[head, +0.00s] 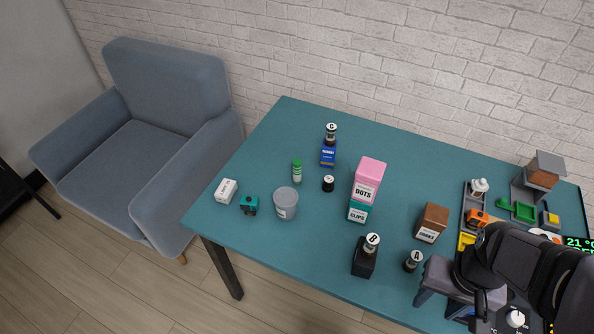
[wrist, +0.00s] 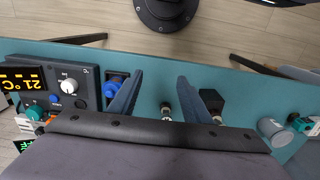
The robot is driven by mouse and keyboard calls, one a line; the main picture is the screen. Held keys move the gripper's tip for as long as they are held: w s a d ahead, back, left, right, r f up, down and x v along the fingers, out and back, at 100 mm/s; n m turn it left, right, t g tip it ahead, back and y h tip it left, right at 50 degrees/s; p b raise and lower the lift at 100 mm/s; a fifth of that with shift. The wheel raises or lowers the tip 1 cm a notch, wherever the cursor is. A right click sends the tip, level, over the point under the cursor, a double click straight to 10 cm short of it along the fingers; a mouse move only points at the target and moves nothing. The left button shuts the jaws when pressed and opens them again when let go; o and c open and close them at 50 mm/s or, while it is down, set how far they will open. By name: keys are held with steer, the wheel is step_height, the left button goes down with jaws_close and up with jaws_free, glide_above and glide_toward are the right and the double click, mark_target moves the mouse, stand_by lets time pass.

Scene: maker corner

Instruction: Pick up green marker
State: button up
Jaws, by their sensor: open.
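The green marker (head: 297,172), a short cylinder with a green cap and a pale band, stands upright on the teal table, left of centre in the head view. I cannot make it out in the wrist view. My gripper (head: 438,304) is at the table's front right, far to the right of the marker. Its two fingers are apart in the wrist view (wrist: 161,78), with nothing held. The small black-and-white bottle A (head: 413,261) is close to the fingers and shows between them in the wrist view (wrist: 167,110).
Beside the marker are a grey cup (head: 285,204), a small dark bottle (head: 328,183) and a blue box (head: 328,155). The pink DOTS box (head: 368,179), a black block (head: 364,262) with bottle B and a brown box (head: 432,222) stand between marker and gripper.

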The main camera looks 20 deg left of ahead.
mark_target(298, 166)
stand_by(0.3)
